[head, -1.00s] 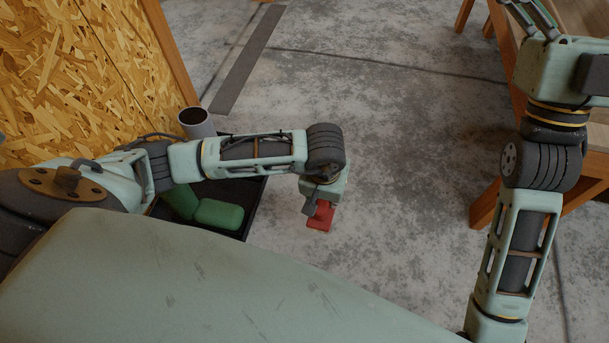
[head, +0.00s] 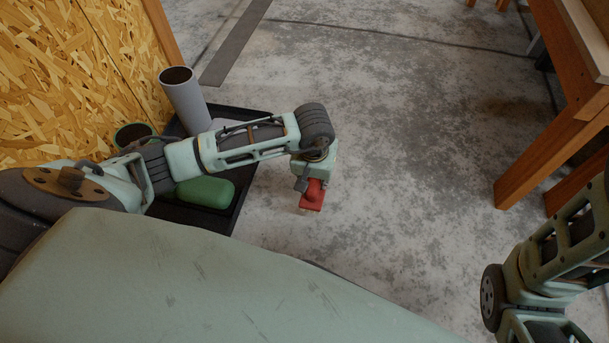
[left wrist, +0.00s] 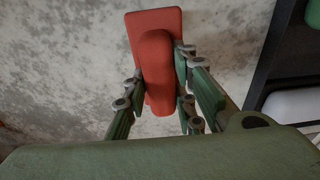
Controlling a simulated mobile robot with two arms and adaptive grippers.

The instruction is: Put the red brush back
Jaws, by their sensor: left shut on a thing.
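The red brush (head: 312,197) is held in my left gripper (head: 313,183), above the grey concrete floor and to the right of a black tray. In the left wrist view the brush (left wrist: 156,70) shows its red handle and flat red block, with the fingers closed on both sides of the handle. My left gripper (left wrist: 160,85) touches nothing else there. The bristles are mostly hidden. My right gripper is out of view; only part of my right arm shows at the lower right.
The black tray (head: 241,200) holds a green rounded block (head: 206,191), a tall grey cylinder (head: 187,103) and a green cup (head: 134,134). A chipboard wall (head: 60,80) rises behind it. A wooden bench (head: 550,150) stands right. The floor between is clear.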

